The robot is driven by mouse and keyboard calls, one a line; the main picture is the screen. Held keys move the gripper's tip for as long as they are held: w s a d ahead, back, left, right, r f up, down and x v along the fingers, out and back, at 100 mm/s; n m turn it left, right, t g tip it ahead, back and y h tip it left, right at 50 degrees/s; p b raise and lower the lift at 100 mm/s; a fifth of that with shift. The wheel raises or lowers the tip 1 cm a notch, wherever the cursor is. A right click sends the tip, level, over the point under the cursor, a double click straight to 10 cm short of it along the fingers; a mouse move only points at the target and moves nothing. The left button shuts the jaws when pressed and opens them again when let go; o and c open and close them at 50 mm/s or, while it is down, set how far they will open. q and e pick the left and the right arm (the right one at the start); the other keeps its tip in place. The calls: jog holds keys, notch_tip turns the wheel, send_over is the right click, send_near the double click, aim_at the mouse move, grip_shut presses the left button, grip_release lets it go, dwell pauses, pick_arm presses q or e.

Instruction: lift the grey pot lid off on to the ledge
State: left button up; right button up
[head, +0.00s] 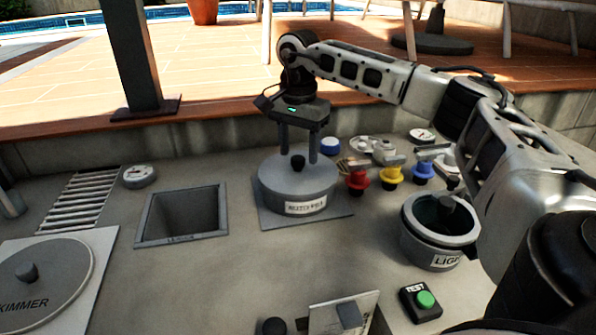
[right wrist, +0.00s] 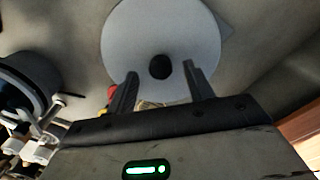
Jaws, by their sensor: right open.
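The grey pot lid (head: 275,172), a round disc with a black knob (head: 298,163), sits on the labelled grey pot (head: 325,205) in the middle of the head view. In the right wrist view the lid (right wrist: 125,40) is seen from above, its knob (right wrist: 160,67) near its centre. My right gripper (head: 298,156) points down over the lid, fingers open. In the right wrist view the fingertips (right wrist: 161,73) are spread to either side of the knob, with gaps on both sides. The fingers hold nothing. My left gripper is not in view.
A square open pit (head: 182,214) lies left of the pot. Red (head: 357,180), yellow (head: 391,175) and blue (head: 423,172) valves and a second open pot (head: 425,240) stand to the right. A raised wooden deck (head: 215,75) runs behind. Bare concrete lies in front of the pot.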

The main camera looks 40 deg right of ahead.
jog(key=shift+f, duration=0.85)
jog(key=c, duration=1.1)
grip_shut()
jog(key=shift+r, duration=0.1)
jog(key=shift+r, duration=0.6)
jog(key=a+r, duration=1.1)
jog(key=a, duration=0.3)
jog(key=shift+w+r+b, duration=0.35)
jog(key=shift+w+b, duration=0.05)
